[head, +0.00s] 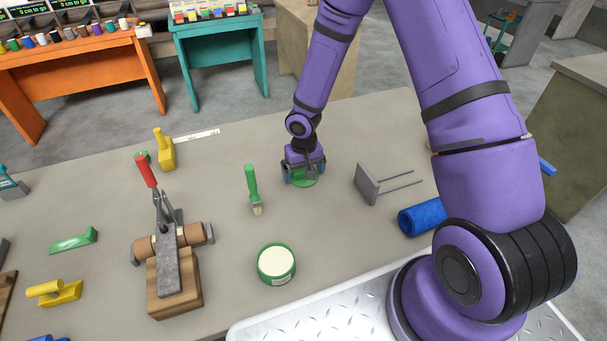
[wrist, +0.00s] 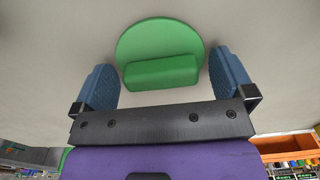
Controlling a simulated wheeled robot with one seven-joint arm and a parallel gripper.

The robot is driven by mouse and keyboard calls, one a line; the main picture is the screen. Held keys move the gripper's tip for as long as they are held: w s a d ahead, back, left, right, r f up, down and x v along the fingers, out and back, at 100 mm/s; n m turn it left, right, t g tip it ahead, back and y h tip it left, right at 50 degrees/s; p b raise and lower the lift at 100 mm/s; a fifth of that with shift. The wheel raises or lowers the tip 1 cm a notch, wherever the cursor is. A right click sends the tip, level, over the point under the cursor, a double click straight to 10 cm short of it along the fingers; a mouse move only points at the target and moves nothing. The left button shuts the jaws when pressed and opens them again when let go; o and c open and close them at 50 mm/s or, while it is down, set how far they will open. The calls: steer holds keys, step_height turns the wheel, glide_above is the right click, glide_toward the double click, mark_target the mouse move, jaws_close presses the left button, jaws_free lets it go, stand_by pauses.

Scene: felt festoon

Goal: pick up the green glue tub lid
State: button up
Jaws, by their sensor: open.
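The green glue tub lid (wrist: 160,42) is a round disc with a raised block handle, lying flat on the grey table. In the head view the lid (head: 303,182) shows partly beneath my gripper (head: 303,170), which hides the rest. In the wrist view my gripper (wrist: 163,85) is open, with one blue finger pad on each side of the lid's handle. The pads are apart from the handle and nothing is held. The open glue tub (head: 276,264), green with a pale top, stands nearer on the table.
A grey plate with two rods (head: 368,185) and a blue roll (head: 422,217) are to the right. A red-handled clamp (head: 165,230) on a wooden block stands to the left.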

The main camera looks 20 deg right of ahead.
steer(key=shift+c, duration=0.5)
steer(key=c, duration=0.5)
steer(key=shift+r, duration=0.15)
